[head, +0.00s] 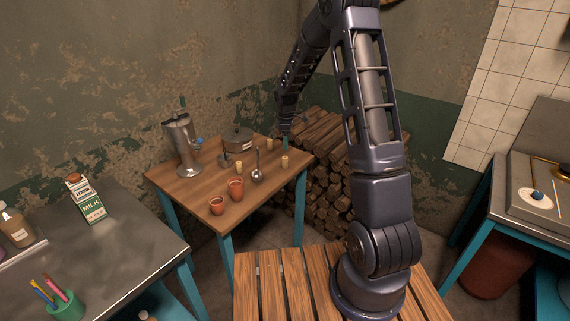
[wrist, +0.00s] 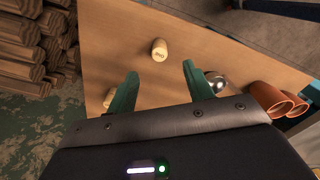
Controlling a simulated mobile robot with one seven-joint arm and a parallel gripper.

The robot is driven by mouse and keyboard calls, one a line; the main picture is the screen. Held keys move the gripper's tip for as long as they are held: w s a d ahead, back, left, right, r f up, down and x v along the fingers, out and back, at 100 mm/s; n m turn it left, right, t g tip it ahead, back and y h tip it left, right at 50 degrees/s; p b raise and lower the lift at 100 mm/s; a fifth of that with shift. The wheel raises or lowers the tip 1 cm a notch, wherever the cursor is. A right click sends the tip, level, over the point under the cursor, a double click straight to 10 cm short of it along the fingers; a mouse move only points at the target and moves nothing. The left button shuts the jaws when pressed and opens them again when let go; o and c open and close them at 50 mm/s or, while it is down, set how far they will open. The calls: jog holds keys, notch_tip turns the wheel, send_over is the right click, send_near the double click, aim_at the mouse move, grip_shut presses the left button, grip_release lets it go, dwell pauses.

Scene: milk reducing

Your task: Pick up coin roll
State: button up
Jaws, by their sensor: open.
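Several small pale tan cylinders that look like coin rolls stand on the wooden side table (head: 205,187). In the head view one coin roll (head: 285,161) is near the table's right edge, another (head: 269,144) is behind it, and a third (head: 239,167) is nearer the middle. Another roll (wrist: 108,98) is partly hidden beside the left finger. My gripper (wrist: 158,74) is open and empty, with green fingers apart. It also shows in the head view (head: 286,139) above the table's right back part.
A milk carton (head: 86,200) is on the metal counter at left.

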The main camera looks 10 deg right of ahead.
aim_at(285, 157)
jog(key=shift+w+a+f, duration=0.15)
jog(key=shift+f, duration=0.45)
notch_tip(285, 157, down, 10)
jog(key=shift+a+f, duration=0.15)
jog(key=shift+f, duration=0.1)
jog(key=c, duration=1.1)
